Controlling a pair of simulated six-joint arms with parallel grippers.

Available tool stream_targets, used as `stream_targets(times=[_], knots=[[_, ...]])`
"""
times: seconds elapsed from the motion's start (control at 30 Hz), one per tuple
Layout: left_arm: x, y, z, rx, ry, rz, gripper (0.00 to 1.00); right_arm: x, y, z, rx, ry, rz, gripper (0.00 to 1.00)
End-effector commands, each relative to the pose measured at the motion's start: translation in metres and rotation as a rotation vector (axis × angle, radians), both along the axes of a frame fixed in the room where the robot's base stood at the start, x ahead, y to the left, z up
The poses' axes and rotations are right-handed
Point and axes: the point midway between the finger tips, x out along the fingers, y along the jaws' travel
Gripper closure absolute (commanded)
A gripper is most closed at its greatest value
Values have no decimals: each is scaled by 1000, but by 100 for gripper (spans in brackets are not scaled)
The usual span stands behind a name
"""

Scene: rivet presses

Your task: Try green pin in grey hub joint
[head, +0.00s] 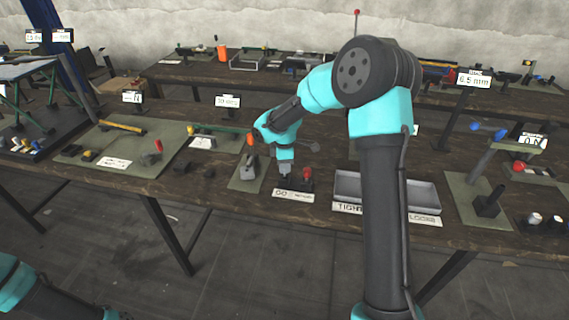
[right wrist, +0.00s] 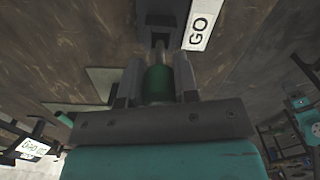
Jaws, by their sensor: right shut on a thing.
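My right gripper (head: 285,171) is low over the dark holder block (head: 297,184) behind the GO label. In the right wrist view, the right gripper (right wrist: 158,82) is shut on the green pin (right wrist: 158,84), which sits between its two fingers. The pin's far end points towards the dark block (right wrist: 161,18) beside the GO label (right wrist: 200,25); I cannot tell if it touches the block. A red-topped pin (head: 307,174) stands just right of the gripper in the head view. I cannot tell for certain which part is the grey hub joint. My left gripper is out of view.
A mat with an orange-handled press (head: 251,140) lies left of the gripper. A grey tray (head: 385,205) with labels stands to the right, partly behind my right arm. Another press with a red knob (head: 519,167) stands farther right. Bare table lies before the mats.

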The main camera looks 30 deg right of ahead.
Motion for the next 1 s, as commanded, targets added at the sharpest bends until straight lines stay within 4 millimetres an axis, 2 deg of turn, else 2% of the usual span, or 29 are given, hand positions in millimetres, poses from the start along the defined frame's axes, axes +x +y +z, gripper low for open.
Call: stream_targets(times=[1.0], knots=[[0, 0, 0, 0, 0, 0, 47, 0, 0, -20, 0, 0, 0, 95]])
